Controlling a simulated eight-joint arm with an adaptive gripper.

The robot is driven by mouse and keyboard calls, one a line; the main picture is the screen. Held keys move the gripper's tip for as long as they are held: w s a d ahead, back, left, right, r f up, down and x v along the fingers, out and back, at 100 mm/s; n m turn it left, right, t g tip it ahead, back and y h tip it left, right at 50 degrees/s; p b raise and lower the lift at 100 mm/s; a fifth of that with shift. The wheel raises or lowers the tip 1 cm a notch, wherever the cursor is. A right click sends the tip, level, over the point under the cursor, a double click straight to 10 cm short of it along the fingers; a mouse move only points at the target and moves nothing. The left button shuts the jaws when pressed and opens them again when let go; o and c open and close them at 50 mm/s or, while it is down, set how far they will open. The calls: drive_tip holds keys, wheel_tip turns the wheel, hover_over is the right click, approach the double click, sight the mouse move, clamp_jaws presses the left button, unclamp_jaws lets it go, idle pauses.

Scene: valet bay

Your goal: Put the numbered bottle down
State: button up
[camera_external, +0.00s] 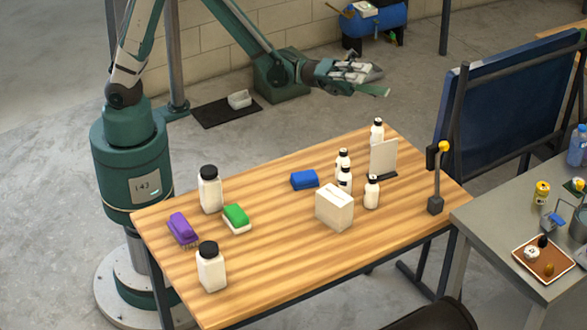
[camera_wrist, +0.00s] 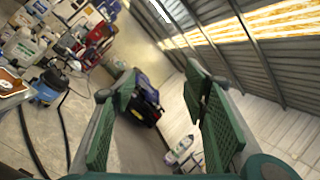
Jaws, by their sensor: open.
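Several white bottles with black caps stand upright on the wooden table (camera_external: 270,255). Two larger ones are at the left, one towards the back (camera_external: 210,192) and one at the front edge (camera_external: 211,270). Smaller ones are grouped at the right, including a bottle at the back (camera_external: 377,134) and a bottle beside the white box (camera_external: 371,194). No number is legible on any bottle, so I cannot tell which is the numbered one. My gripper (camera_external: 372,80) is high beyond the table's back edge, open and empty. In the wrist view its green fingers (camera_wrist: 160,90) are spread apart with nothing between them.
A white box (camera_external: 334,207), a white card (camera_external: 384,159) on a dark stand, and blue (camera_external: 304,180), green (camera_external: 236,217) and purple (camera_external: 182,228) brushes or sponges are on the table. A post with a yellow knob (camera_external: 435,204) stands at the right. The table's front middle is clear.

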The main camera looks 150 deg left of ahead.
sight(344, 151)
drive_tip(key=s+a+f+m+g+h, duration=0.2)
drive_tip(key=s+f+m, duration=0.3)
drive_tip(key=f, duration=0.7)
drive_tip(key=s+a+f+m+g+h, duration=0.2)
drive_tip(key=s+f+m, duration=0.4)
drive_tip(key=s+f, duration=0.3)
drive_tip(key=s+a+f+m+g+h+p, duration=0.1)
drive_tip(key=s+a+f+m+g+h, duration=0.2)
drive_tip(key=f, duration=1.2)
drive_tip(key=shift+s+a+f+m+h, duration=0.15)
drive_tip(key=shift+s+m+h, duration=0.5)
drive_tip(key=shift+s, duration=0.3)
drive_tip(key=shift+s+a+f+m+h, duration=0.15)
drive_tip(key=shift+s+m+h, duration=0.45)
drive_tip(key=shift+s, duration=0.35)
drive_tip(key=shift+f, duration=0.1)
wheel_tip(344, 151, down, 7)
drive_tip(key=shift+f+b, duration=0.2)
drive_tip(key=shift+b, duration=0.7)
drive_tip(key=shift+w+d+f, duration=0.15)
drive_tip(key=shift+w+f, duration=0.05)
drive_tip(key=shift+f, duration=0.15)
drive_tip(key=shift+x, duration=1.05)
drive_tip(key=shift+r, duration=0.15)
